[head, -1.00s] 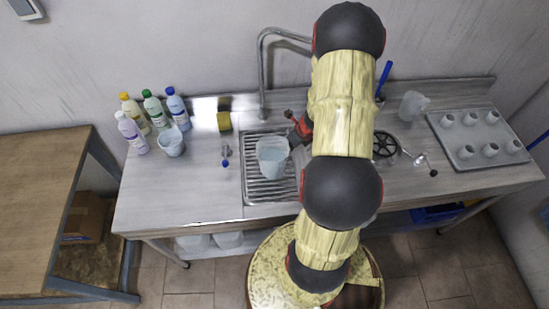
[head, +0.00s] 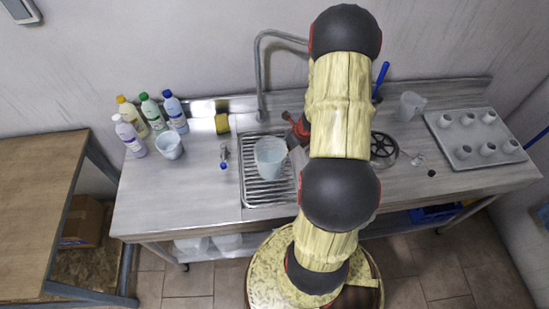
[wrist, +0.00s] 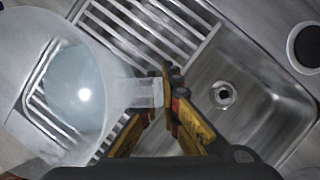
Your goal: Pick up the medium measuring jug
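A pale translucent measuring jug (head: 269,158) is over the ribbed drainboard of the sink, roughly upright. In the wrist view the jug (wrist: 85,85) fills the left side, and its handle points right, towards my gripper. My gripper (wrist: 168,95) has its yellow fingers closed around the end of that handle. In the head view the gripper (head: 297,135) is at the jug's right, partly hidden by my arm. I cannot tell whether the jug's base touches the drainboard. Two other jugs stand on the counter, one at left (head: 169,146) and one at back right (head: 409,106).
Several detergent bottles (head: 150,113) stand at the back left, near a yellow sponge (head: 222,124). The tall tap (head: 259,75) rises behind the drainboard (head: 262,197). A small blue-capped bottle (head: 224,160) is left of it. A tray (head: 475,142) of white cups is at right.

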